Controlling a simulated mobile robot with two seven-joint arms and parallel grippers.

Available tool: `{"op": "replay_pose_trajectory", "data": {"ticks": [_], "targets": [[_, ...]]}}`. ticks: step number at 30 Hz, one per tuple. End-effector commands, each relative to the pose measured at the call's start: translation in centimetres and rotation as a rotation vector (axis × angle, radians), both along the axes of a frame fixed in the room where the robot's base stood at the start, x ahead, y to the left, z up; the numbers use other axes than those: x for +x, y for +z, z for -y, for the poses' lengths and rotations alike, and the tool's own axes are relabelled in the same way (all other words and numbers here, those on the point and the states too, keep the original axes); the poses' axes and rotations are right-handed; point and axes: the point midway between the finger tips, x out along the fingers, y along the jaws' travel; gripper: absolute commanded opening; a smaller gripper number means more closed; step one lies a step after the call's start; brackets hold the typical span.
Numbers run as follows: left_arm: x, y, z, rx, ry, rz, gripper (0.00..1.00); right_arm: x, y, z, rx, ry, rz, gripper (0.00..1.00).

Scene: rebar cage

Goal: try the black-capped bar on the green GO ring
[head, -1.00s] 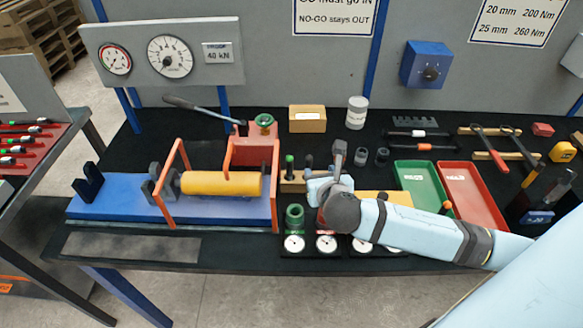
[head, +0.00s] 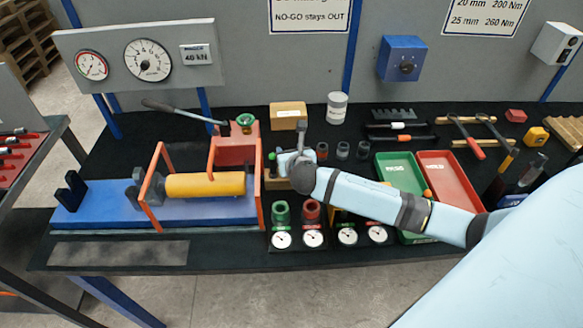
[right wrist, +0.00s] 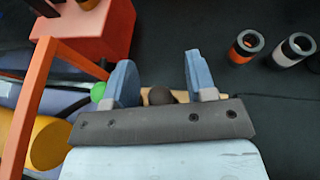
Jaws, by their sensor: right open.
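The green GO ring (head: 281,212) stands upright on the near edge of the bench, left of a red ring (head: 312,211). My right gripper (head: 290,155) is over the wooden bar rack (head: 273,184), behind the rings. In the right wrist view my right gripper (right wrist: 160,64) is open. The black-capped bar's round dark cap (right wrist: 161,96) shows between the bases of the fingers, with no visible grip on it. A green-capped bar (right wrist: 98,92) is just outside the left finger; it also shows in the head view (head: 272,158). My left gripper is out of view.
The blue press with a yellow cylinder (head: 205,184) and orange frame is left of the rack. Dial gauges (head: 347,236) line the front edge. Green (head: 393,168) and red (head: 440,158) trays lie right, near my forearm. Small dark sockets (head: 342,150) stand behind it.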

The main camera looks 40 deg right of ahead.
Motion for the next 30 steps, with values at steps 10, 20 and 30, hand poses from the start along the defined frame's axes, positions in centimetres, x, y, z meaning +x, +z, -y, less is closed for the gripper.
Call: {"op": "replay_pose_trajectory", "data": {"ticks": [10,20,30], "targets": [[0.0,0.1,0.0,-0.001,0.0,0.002,0.47,0.1,-0.1,0.0,0.0,0.001,0.0,0.26],[0.0,0.1,0.1,-0.002,0.0,0.002,0.47,0.1,0.0,0.0,0.0,0.001,0.001,0.0],[0.0,0.1,0.1,-0.002,0.0,0.001,0.47,0.1,2.1,0.0,0.001,0.001,0.003,0.0]]}}
